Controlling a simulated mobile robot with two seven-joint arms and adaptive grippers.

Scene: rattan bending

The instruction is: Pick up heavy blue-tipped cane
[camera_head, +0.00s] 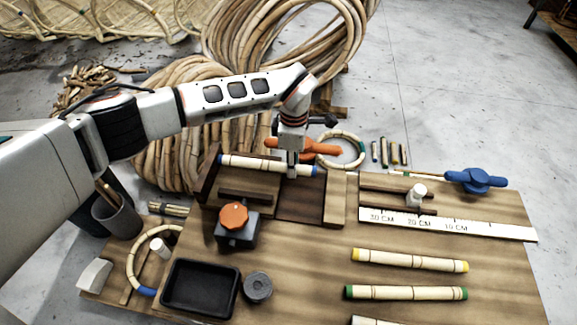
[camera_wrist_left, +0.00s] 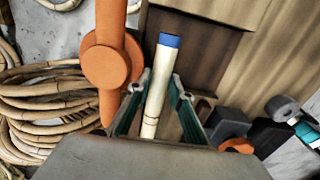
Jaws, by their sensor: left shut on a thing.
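The blue-tipped cane (camera_head: 255,163) is a pale, thick rod with blue ends, lying across the wooden holder (camera_head: 338,195) at the back of the bench in the head view. My left gripper (camera_head: 292,170) points down and is shut on the cane near its right end. In the left wrist view the cane (camera_wrist_left: 160,75) runs between the green-edged fingers of the left gripper (camera_wrist_left: 157,98), with its blue tip (camera_wrist_left: 169,40) standing out beyond them. I cannot tell whether the cane is clear of the holder. My right gripper is not in view.
An orange lever (camera_head: 270,146) is close behind the gripper; an orange-knobbed clamp (camera_head: 235,216) stands in front. Yellow-tipped (camera_head: 410,260) and green-tipped (camera_head: 405,292) canes lie at front right, near a ruler (camera_head: 450,225). A black tray (camera_head: 200,287) sits at front left.

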